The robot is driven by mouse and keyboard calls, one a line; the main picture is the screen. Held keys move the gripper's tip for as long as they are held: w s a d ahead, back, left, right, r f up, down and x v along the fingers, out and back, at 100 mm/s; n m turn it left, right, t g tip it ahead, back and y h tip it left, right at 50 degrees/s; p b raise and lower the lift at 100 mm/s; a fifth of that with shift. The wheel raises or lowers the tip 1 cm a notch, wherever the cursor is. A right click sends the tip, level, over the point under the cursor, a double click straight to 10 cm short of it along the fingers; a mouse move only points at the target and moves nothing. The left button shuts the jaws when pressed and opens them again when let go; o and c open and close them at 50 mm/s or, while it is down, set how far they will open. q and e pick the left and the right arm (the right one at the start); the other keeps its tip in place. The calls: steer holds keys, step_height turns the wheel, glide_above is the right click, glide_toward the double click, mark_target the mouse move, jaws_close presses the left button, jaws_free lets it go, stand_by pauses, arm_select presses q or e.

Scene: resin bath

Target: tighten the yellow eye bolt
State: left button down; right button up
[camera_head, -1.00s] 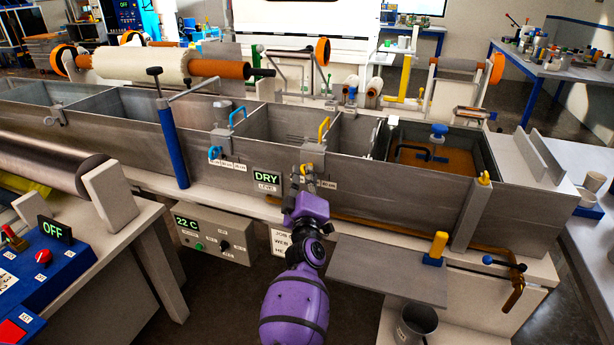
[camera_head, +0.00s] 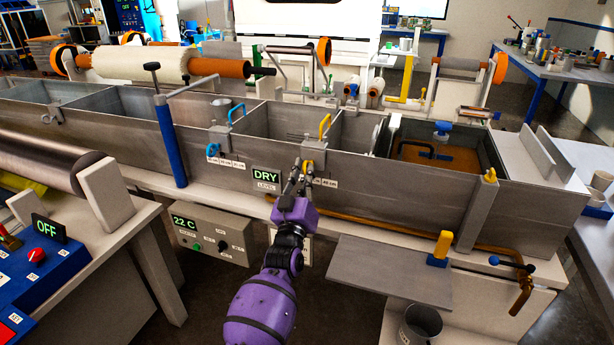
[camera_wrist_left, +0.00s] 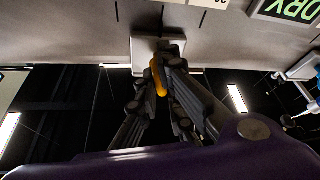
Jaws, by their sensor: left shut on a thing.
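The yellow eye bolt (camera_head: 308,165) sits in a small grey block on the front wall of the bath, right of the DRY sign. In the left wrist view its yellow ring (camera_wrist_left: 158,76) shows edge-on, partly hidden by the fingers, with the grey block (camera_wrist_left: 150,47) behind it. My left gripper (camera_head: 303,172), purple with grey fingers, reaches up to it from below and is shut on the ring. In the left wrist view the fingertips (camera_wrist_left: 163,70) meet at the ring. My right gripper is not in view.
The long grey bath (camera_head: 400,183) runs across the view. The DRY sign (camera_head: 267,177) is close left of the gripper. A brown pipe (camera_head: 390,228) runs below; a grey shelf (camera_head: 390,270) sticks out lower right.

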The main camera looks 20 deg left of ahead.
arm_select(q)
steer(key=m+h, duration=0.1)
steer(key=m, duration=0.1)
steer(key=shift+a+f+m+h, duration=0.1)
steer(key=shift+m+h, duration=0.2)
steer(key=shift+m, duration=0.5)
steer(key=shift+h, duration=0.4)
steer(key=c, duration=1.9)
jaws_free()
steer(key=shift+s, duration=0.15)
steer(key=v, duration=1.1)
steer(key=shift+s+f, duration=0.25)
steer(key=shift+f, duration=0.05)
